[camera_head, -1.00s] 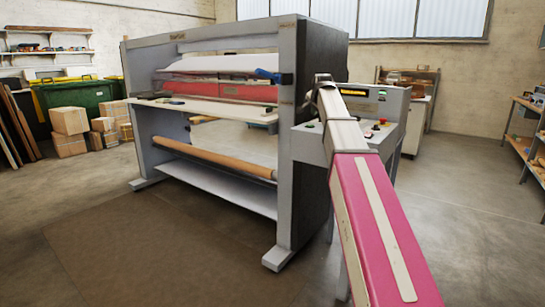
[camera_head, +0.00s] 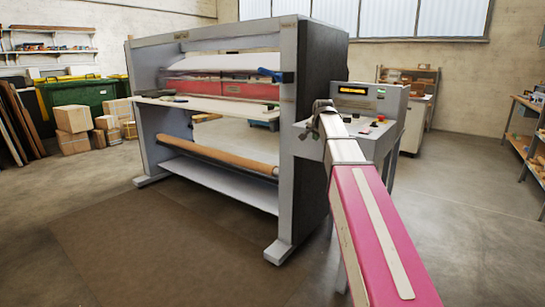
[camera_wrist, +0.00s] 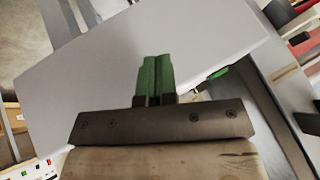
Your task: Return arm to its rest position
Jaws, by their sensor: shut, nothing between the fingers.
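My gripper (camera_wrist: 155,80) shows in the wrist view with its two green fingers together and nothing between them. It is in front of a plain light grey surface (camera_wrist: 110,60); I cannot tell the gap between them. In the head view my pink and white arm reaches toward the control console (camera_head: 372,100) at the laminator's right end. The gripper itself is hidden there behind the arm's far end. The roll laminator (camera_head: 288,150) stands upright with a red band across its middle. The console carries a small lit display and a red button (camera_head: 381,118).
A wooden roller (camera_head: 220,156) lies across the laminator's lower part. A blue handle (camera_head: 270,74) sticks out near its right post. Cardboard boxes (camera_head: 73,120) and a green bin (camera_head: 80,94) stand at the left. Shelves (camera_head: 525,115) stand at the right. The floor in front is open.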

